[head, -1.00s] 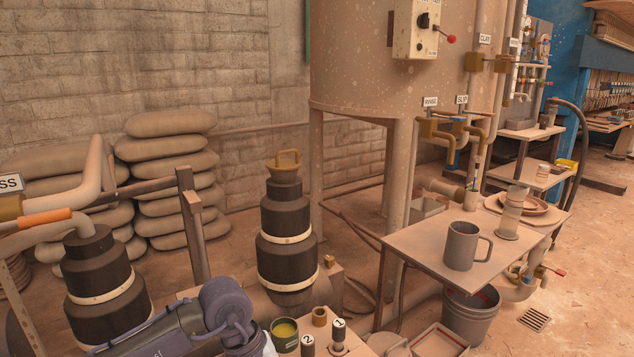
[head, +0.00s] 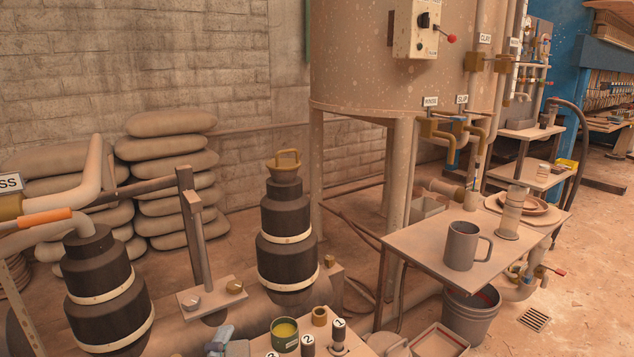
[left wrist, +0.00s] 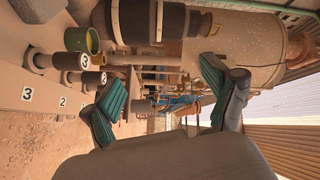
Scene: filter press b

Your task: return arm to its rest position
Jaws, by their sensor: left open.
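My left gripper (left wrist: 166,88) shows in the left wrist view. Its two green-padded fingers are spread wide apart with nothing between them. The view is turned on its side, and numbered pegs, a green tin and a dark stepped cylinder show beyond the fingers at the upper left. My left arm does not show in the head view now. My right gripper is in neither view.
A bench at the lower middle holds a green tin (head: 285,334), a brass ring (head: 319,316) and numbered dark pegs (head: 339,332). A dark stepped cylinder (head: 286,262) stands behind. A grey mug (head: 461,246) stands on a side table (head: 410,252).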

